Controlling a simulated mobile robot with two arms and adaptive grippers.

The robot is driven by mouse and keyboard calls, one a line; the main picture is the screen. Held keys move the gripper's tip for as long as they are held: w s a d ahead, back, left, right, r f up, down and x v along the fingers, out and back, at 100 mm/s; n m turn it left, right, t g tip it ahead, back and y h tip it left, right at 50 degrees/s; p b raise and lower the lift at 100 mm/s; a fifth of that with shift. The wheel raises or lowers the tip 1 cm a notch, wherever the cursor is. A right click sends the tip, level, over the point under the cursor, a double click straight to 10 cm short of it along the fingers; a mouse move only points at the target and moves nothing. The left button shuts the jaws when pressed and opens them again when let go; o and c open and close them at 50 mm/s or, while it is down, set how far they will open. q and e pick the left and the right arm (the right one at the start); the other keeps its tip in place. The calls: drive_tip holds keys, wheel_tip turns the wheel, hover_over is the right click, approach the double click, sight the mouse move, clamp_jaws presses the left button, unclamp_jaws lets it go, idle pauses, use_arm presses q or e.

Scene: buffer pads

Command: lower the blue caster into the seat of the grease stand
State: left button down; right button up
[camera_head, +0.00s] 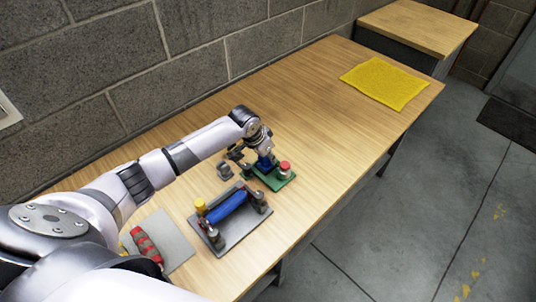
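My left gripper (263,153) reaches in from the left and points down over the green stand. A small blue part (264,162), likely the blue caster, shows directly below it, at the stand. The fingers are too small and too covered to tell whether they are closed on it. The green stand (277,184), likely the grease stand, has a flat base and a red-topped post (284,169) at its right side. The seat is hidden behind the blue part and the gripper. My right gripper is out of view.
A grey tray (236,238) nearer me holds a blue cylinder (228,207), a yellow-topped post (200,206) and metal posts. A small grey part (225,171) stands left of the stand. A red-handled tool (146,245) lies on a grey plate (176,240). A yellow mat (385,83) lies far right.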

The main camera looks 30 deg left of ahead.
use_arm(q)
drive_tip(key=c, duration=1.2)
unclamp_jaws()
